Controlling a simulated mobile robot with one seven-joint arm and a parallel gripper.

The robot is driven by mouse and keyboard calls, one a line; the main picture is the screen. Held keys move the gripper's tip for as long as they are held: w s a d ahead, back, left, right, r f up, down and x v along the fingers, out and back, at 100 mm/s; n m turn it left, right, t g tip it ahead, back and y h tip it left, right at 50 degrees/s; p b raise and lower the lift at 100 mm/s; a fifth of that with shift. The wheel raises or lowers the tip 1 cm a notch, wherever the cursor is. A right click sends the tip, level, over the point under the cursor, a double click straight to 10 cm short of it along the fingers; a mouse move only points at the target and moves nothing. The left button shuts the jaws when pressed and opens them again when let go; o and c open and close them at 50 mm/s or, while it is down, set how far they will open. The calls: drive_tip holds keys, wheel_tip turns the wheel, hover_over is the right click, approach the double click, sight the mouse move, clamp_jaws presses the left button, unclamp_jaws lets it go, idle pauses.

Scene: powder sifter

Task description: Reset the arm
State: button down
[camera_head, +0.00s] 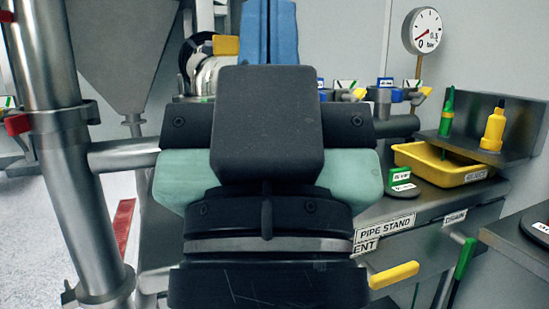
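My gripper (267,125) and wrist fill the middle of the head view, seen from behind. A dark block, a wide black bar and a black round joint with a grey ring show. Pale green parts stick out on both sides. The fingertips cannot be made out, so I cannot tell whether the gripper is open or holds anything. A blue upright piece (270,32) shows just above the dark block; I cannot tell if it belongs to the gripper. My arm hides the middle of the bench.
A pressure gauge (426,31) is behind. A yellow handle (394,275) sticks out low.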

wheel_tip(320, 180, up, 38)
drive_tip(key=p, duration=3.5)
drive_tip(key=shift+w+f+p, duration=0.15)
drive_tip(key=shift+f+p, duration=0.05)
drive_tip(key=shift+p, duration=0.1)
drive_tip(key=shift+d, duration=0.1)
